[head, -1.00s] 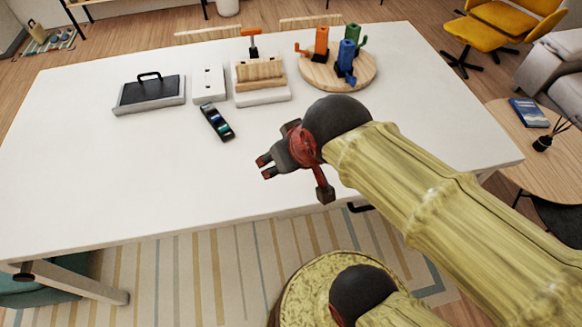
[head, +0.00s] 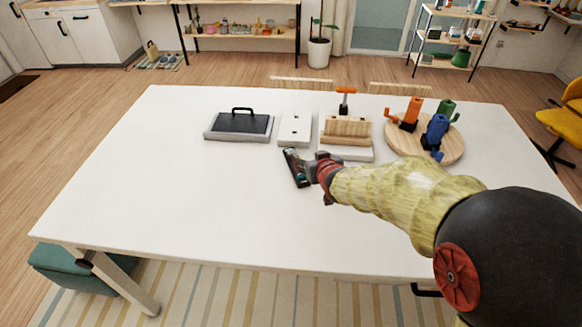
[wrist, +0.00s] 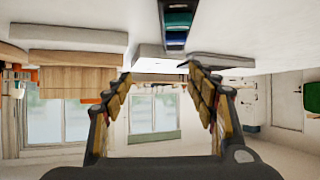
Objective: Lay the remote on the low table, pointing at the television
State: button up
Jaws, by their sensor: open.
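A slim dark piece with coloured bands (head: 295,168), perhaps the remote, lies on the white table (head: 200,205), slanted. It also shows at the top of the wrist view (wrist: 177,28). My gripper (head: 314,168) is low over the table at its right side; whether they touch I cannot tell. In the wrist view the two fingers (wrist: 157,75) are spread apart with nothing between them, and the dark piece lies beyond them. I see no television in any view, and no separate low table in the current ones.
Behind the dark piece stand a grey tray with a black handle (head: 240,124), a white block (head: 295,128) and a wooden block on a white base (head: 347,130). A round board (head: 450,150) holds coloured figures. The table's left and front are clear.

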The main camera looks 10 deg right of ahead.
jog(key=shift+t+y, duration=0.4)
jog(key=shift+t, duration=0.3)
jog(key=w+f, duration=0.1)
jog(key=w+a+f, duration=0.1)
jog(key=f, duration=0.1)
jog(key=w+f, duration=0.1)
jog(key=f, duration=0.1)
jog(key=shift+w+a+f, duration=0.2)
jog(key=shift+w+a, duration=0.1)
jog(key=shift+a, duration=0.1)
jog(key=b+x, duration=0.1)
jog(key=x, duration=0.1)
jog(key=shift+w+a+f, duration=0.1)
jog(key=shift+w, duration=0.15)
jog(key=x, duration=0.1)
jog(key=b+x, duration=0.1)
jog(key=x, duration=0.1)
jog(key=b+x, duration=0.1)
jog(key=x, duration=0.1)
jog(key=shift+a+r, duration=0.2)
jog(key=shift+a, duration=0.05)
jog(key=shift+c, duration=1.2)
jog(key=shift+r, duration=0.15)
jog(key=c, duration=1.3)
